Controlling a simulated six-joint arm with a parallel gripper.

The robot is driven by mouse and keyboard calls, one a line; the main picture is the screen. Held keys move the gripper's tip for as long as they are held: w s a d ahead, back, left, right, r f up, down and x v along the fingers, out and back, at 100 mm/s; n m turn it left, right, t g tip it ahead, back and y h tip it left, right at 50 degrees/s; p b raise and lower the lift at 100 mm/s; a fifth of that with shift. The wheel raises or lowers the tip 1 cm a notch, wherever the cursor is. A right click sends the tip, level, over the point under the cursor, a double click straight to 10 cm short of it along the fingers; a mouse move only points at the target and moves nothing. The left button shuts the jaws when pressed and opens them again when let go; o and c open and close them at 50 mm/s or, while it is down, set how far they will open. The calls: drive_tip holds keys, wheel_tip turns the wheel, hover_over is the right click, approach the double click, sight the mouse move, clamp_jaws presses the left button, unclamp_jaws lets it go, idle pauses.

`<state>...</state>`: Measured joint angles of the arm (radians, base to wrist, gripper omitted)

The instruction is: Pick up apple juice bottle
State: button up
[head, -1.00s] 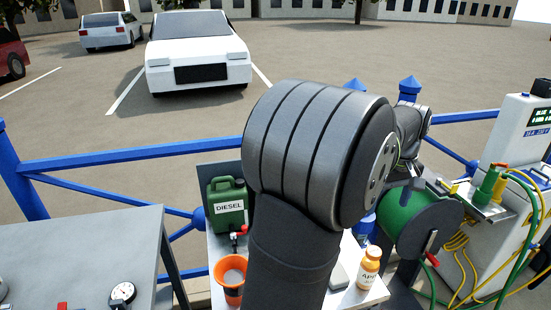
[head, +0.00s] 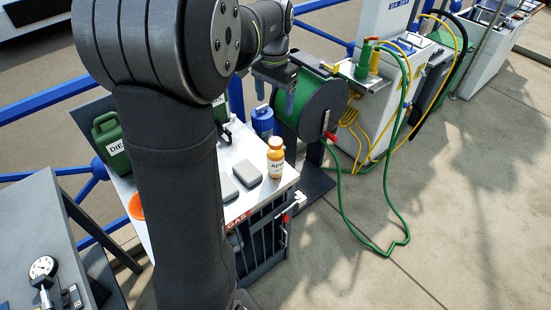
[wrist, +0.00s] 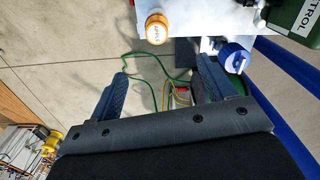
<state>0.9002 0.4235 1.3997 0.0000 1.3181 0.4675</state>
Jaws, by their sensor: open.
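The apple juice bottle (head: 275,157) is a small orange bottle with a white label and a pale cap. It stands upright near the right edge of the white cabinet top (head: 246,150). In the wrist view the bottle (wrist: 157,28) shows at the top, beyond the fingers and left of the blue container. My gripper (wrist: 162,75) is open and empty, with dark blue fingers spread wide. In the head view my gripper (head: 275,92) hangs above and behind the bottle, near the green hose reel, apart from the bottle. My arm hides part of the cabinet top.
A blue container (head: 262,121) stands behind the bottle, and grey blocks (head: 247,174) lie left of it. A green diesel can (head: 110,140) and an orange bucket (head: 136,206) are further left. The green hose reel (head: 308,100) is close to my gripper. Open floor lies right.

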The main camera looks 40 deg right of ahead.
sight(276, 141)
wheel_tip(276, 141, down, 13)
drive_tip(key=m, duration=0.3)
drive_tip(key=shift+r+m, duration=0.2)
drive_tip(key=shift+m, duration=0.2)
drive_tip(key=shift+s+f, duration=0.2)
drive_tip(key=shift+f, duration=1.2)
drive_tip(key=shift+s+f, duration=0.15)
drive_tip(key=shift+f, duration=1.2)
drive_tip(key=c, duration=1.3)
drive_tip(key=shift+o, duration=0.2)
drive_tip(key=shift+d+r, duration=0.1)
drive_tip(key=shift+r, duration=0.05)
